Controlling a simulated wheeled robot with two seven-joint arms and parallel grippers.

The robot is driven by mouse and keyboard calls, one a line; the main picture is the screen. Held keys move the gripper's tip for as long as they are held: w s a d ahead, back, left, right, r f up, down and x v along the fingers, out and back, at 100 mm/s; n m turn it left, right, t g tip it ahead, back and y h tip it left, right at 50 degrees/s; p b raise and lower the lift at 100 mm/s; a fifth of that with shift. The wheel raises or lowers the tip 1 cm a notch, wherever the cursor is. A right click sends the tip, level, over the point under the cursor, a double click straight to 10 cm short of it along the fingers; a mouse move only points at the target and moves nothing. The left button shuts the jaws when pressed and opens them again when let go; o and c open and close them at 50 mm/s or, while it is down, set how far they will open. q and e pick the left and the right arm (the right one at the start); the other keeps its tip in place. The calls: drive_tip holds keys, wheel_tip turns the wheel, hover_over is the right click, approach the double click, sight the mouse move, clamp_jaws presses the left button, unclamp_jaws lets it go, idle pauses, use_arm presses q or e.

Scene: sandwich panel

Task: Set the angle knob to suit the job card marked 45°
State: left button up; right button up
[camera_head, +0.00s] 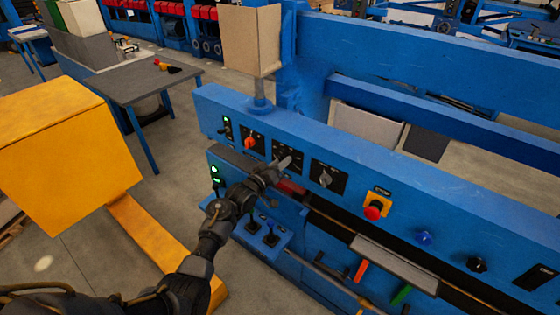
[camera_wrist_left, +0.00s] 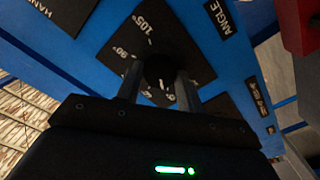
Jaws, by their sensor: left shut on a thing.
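The angle knob (camera_wrist_left: 160,69) is dark and sits on a black dial plate (camera_wrist_left: 116,62) with white degree marks, 105° and 90° readable, beside an ANGLE label (camera_wrist_left: 222,17). My left gripper (camera_wrist_left: 158,88) is shut on the knob, one finger on each side. In the head view my left gripper (camera_head: 284,163) is at the blue machine panel, in front of the angle dial plate (camera_head: 289,149), and covers the knob. The knob's pointer and setting cannot be made out. I cannot make out a job card marked 45°. My right gripper is not in view.
A red knob (camera_head: 249,142) lies left of the angle dial and a grey knob (camera_head: 325,178) right of it. Farther right are a red stop button (camera_head: 373,210), a blue button (camera_head: 424,237) and a black knob (camera_head: 476,264). A yellow box (camera_head: 55,150) stands at left.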

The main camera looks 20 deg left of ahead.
use_arm(q)
drive_tip(key=shift+n, duration=0.8)
drive_tip(key=shift+p, duration=0.3)
drive_tip(key=o, duration=1)
drive_tip(key=b+v, duration=0.2)
drive_tip(key=v, duration=0.9)
drive_tip(key=shift+w+d, duration=0.1)
